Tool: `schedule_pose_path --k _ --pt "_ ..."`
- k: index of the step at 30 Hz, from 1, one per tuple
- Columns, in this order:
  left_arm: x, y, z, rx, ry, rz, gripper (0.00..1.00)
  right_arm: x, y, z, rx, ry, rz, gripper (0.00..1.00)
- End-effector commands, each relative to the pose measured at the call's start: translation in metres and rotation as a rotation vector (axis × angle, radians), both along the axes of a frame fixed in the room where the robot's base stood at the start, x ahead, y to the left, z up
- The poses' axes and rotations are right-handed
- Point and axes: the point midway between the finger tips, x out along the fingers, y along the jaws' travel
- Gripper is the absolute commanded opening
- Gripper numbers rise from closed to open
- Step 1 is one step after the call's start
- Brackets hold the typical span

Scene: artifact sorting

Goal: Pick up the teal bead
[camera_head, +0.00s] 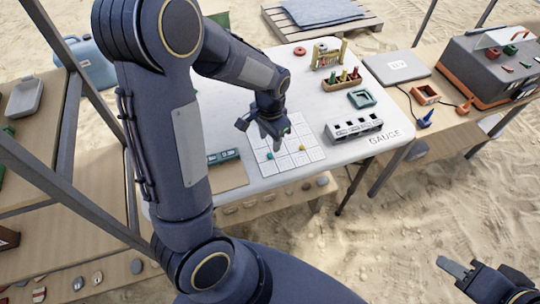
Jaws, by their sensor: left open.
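A small teal-green bead (270,156) lies on the white gridded sheet (312,153) on the white table. A yellow bead (302,148) lies on the same sheet to its right. My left gripper (262,134) is open above the upper left part of the sheet. In the picture its fingers are just above the teal bead, and I see no contact. A bit of green also shows beside the gripper's right side, too small to identify. My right gripper (462,273) is at the bottom right, away from the table, partly cut off by the frame; its opening is unclear.
A grey gauge block (354,129) with slots stands right of the sheet. Behind it are a teal square tray (361,97), a wooden holder (342,84) with coloured pegs, and a red ring (299,51). My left arm hides the table's left part.

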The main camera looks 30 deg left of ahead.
Motion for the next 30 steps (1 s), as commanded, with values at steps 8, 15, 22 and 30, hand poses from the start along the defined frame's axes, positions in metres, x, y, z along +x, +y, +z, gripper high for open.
schedule_pose_path --k 8,15,22,30 --pt "-0.007 -0.003 -0.040 -0.001 0.007 0.001 0.43 0.000 0.000 -0.001 0.000 0.000 0.000 0.36" --pt "-0.006 -0.003 -0.056 -0.002 0.001 0.002 0.43 0.000 0.000 -0.002 0.000 0.000 0.000 0.36" --pt "-0.005 -0.003 -0.056 -0.002 0.000 0.002 0.35 0.000 0.000 -0.002 0.000 0.000 0.000 0.36" --pt "-0.005 -0.003 -0.056 -0.002 0.000 0.002 0.00 0.000 0.000 -0.002 0.000 0.000 0.000 0.36"
